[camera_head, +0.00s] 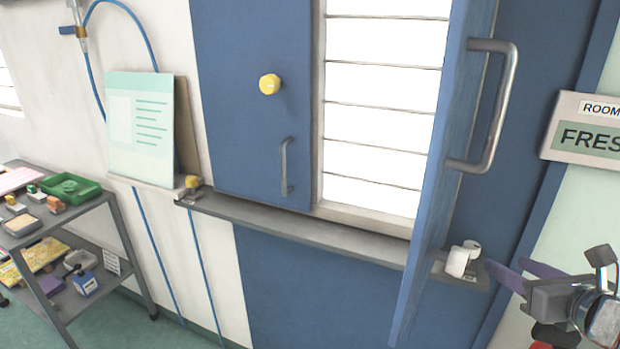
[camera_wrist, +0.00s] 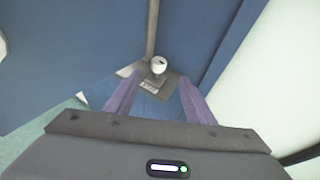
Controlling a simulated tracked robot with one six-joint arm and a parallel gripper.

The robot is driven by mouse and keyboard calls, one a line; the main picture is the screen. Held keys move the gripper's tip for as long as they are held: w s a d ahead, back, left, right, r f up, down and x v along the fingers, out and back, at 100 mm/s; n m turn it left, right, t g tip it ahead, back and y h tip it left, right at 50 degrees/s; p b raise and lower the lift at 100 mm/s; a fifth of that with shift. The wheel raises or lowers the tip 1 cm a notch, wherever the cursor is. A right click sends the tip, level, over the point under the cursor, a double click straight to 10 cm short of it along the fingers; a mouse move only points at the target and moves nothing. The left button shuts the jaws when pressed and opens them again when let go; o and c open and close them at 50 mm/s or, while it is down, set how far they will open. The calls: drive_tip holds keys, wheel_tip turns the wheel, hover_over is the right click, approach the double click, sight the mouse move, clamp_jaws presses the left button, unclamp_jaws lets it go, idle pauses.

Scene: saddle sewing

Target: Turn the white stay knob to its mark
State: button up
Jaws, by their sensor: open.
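The white stay knob (camera_head: 459,261) sits at the right end of the grey sill, beside the edge of the open blue shutter. In the wrist view the white knob (camera_wrist: 158,66) stands on a small dark plate with a pale label (camera_wrist: 149,87), ahead of the fingers. My gripper (camera_head: 508,272) is at the lower right, just right of the knob, with its purple fingers open. In the wrist view my gripper (camera_wrist: 158,88) has a finger on each side of the view, with nothing between the tips. I cannot make out the mark or whether a fingertip touches the knob.
The open blue shutter (camera_head: 440,170) with a metal handle (camera_head: 497,105) stands just left of the knob. A sign (camera_head: 590,128) hangs at right. A loaded cart (camera_head: 118,235) stands left.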

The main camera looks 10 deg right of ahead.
sight(474, 246)
drive_tip(key=x, duration=1.4)
drive_tip(key=shift+w+a+r, duration=0.1)
drive_tip(key=shift+r, duration=0.05)
drive_tip(key=shift+c, duration=0.5)
drive_tip(key=c, duration=1)
